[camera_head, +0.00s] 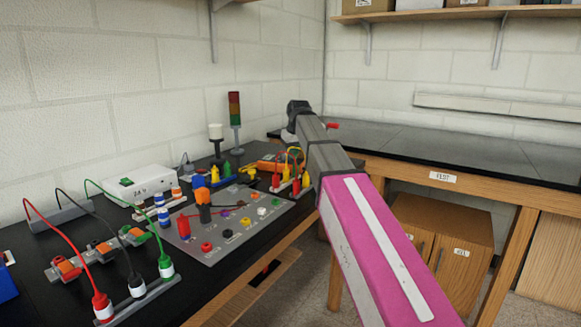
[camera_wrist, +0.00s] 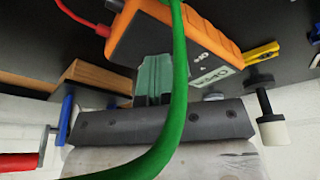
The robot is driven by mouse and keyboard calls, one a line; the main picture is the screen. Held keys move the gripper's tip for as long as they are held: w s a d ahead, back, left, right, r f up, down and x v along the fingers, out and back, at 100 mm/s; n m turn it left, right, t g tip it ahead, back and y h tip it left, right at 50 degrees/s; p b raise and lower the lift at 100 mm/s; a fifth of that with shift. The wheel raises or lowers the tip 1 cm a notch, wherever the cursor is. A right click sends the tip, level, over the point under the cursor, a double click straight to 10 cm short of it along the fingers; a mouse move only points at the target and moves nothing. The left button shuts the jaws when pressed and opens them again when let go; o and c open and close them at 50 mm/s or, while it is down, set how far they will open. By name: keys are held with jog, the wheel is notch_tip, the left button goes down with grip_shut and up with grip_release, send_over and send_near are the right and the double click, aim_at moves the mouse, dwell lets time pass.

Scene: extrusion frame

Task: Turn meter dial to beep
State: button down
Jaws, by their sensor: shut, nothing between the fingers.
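The meter, an orange case with a dark grey body, fills the upper middle of the wrist view (camera_wrist: 205,38). A pale lettered label sits on its near side; the dial cannot be made out. In the head view the orange meter (camera_head: 268,165) lies at the back of the black bench, partly behind my arm. My gripper (camera_wrist: 153,66) shows in the wrist view with its greenish-grey fingers together and empty, close against the meter's near side; whether they touch cannot be told. In the head view my gripper is hidden behind my arm.
A green cable (camera_wrist: 180,80) crosses in front of my fingers in the wrist view. A grey panel with coloured sockets (camera_head: 228,232), a white boxed instrument (camera_head: 140,186) and a signal tower (camera_head: 235,110) stand on the bench. The back-right bench top (camera_head: 400,140) is clear.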

aim_at(285, 164)
jog(key=shift+s+a+f, duration=0.4)
jog(key=shift+s+f, duration=0.1)
jog(key=shift+s, duration=0.1)
jog(key=shift+s+a, duration=0.2)
jog(key=shift+a, duration=0.4)
jog(key=shift+s+a, duration=0.1)
jog(key=shift+a, duration=0.25)
jog(key=shift+s, duration=0.35)
jog(key=shift+w+d+r, duration=0.1)
jog(key=shift+w+r, duration=0.1)
jog(key=shift+r, duration=1.4)
jog(key=shift+w+d+r, duration=0.1)
jog(key=shift+w+r, duration=0.05)
jog(key=shift+r, duration=1.45)
jog(key=shift+w+d+r, duration=0.1)
jog(key=shift+w+r, duration=0.05)
